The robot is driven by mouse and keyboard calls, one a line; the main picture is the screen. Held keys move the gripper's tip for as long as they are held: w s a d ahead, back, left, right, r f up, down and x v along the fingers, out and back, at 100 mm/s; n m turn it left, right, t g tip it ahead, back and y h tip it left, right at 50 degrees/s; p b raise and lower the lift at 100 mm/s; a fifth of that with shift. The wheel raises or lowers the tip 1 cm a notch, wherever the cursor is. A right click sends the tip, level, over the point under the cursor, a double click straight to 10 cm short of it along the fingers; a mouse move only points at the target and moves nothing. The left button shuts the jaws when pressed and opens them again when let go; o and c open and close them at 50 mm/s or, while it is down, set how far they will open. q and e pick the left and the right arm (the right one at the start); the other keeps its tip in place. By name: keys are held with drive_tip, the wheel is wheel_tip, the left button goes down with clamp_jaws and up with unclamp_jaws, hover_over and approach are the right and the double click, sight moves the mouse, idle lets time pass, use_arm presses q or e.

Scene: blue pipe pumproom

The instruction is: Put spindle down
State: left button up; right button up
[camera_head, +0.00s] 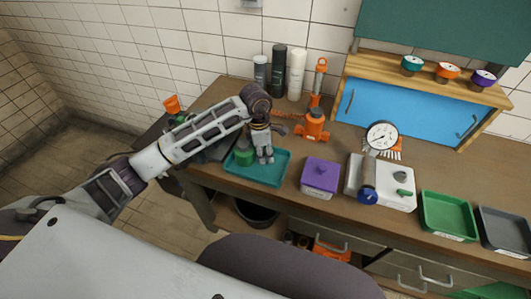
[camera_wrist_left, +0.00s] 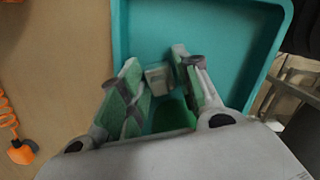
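My left gripper (camera_head: 265,158) points down over the teal tray (camera_head: 231,169), which also fills much of the left wrist view (camera_wrist_left: 255,30). In that view its fingers (camera_wrist_left: 161,72) close in on both sides of a small grey-beige block (camera_wrist_left: 158,78), which I take to be the spindle. Most of the block is hidden by the fingers, and I cannot tell whether it touches the tray floor. A green round part (camera_head: 244,154) is beside the fingers in the tray; green also shows between them in the wrist view (camera_wrist_left: 173,115). My right gripper is not in view.
A purple box (camera_head: 320,177) stands close right of the tray. An orange valve body (camera_head: 313,127) and several upright cylinders are behind. Further right are a pressure gauge (camera_head: 382,136) on a white block, a green tray (camera_head: 447,215) and a dark tray (camera_head: 505,230).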

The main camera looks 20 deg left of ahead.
use_arm(q)
drive_tip(key=shift+r, duration=0.15)
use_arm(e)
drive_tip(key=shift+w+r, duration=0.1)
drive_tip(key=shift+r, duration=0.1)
use_arm(q)
wheel_tip(320, 180, up, 12)
drive_tip(key=a, duration=0.1)
drive_tip(key=shift+s+a+b, duration=0.15)
drive_tip(key=shift+s+b, duration=0.1)
drive_tip(key=shift+b, duration=0.05)
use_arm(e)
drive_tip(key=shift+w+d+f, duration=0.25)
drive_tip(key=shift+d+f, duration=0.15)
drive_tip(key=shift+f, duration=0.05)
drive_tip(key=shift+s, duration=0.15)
